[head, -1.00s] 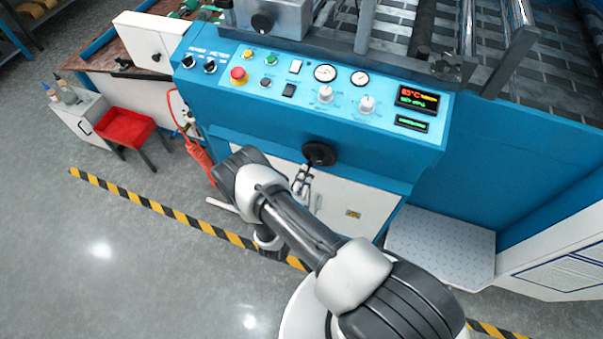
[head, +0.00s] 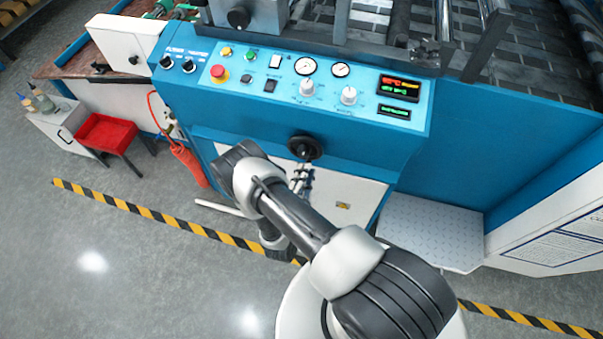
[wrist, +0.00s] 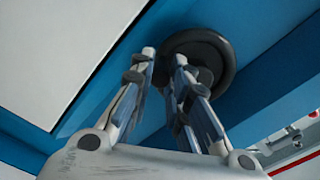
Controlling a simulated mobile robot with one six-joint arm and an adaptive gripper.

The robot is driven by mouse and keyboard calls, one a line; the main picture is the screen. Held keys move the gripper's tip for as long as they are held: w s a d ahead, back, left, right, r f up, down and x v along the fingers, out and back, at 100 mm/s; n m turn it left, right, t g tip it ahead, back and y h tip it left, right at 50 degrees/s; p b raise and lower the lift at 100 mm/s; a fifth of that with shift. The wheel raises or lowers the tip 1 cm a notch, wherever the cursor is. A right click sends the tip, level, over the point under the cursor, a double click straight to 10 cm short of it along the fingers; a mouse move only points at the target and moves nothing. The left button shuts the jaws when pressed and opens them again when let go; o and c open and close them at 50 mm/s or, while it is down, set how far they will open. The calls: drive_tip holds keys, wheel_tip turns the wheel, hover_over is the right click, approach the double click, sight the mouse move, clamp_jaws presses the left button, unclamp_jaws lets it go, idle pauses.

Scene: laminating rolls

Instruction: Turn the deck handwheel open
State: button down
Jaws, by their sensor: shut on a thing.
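The deck handwheel (head: 305,148) is a small black wheel on the blue front of the machine, below the control panel. My gripper (head: 302,172) is just below it in the head view. In the wrist view the wheel (wrist: 215,62) is dark and round, beyond the fingertips of my gripper (wrist: 165,57). The fingers stand a little apart, with the wheel's left rim between their tips, and are shut on it. The right finger overlaps part of the wheel. The exact contact is hard to see.
The control panel (head: 290,80) with buttons, gauges and knobs is above the wheel. A pale step plate (head: 430,232) lies at right. Open floor is at lower left.

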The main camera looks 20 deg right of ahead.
drive_tip(key=shift+s+d+r+n, duration=0.1)
drive_tip(key=shift+s+d+n, duration=0.15)
drive_tip(key=shift+n, duration=0.45)
drive_tip(key=c, duration=1.5)
unclamp_jaws()
drive_tip(key=v, duration=1.2)
drive_tip(key=shift+r, duration=0.1)
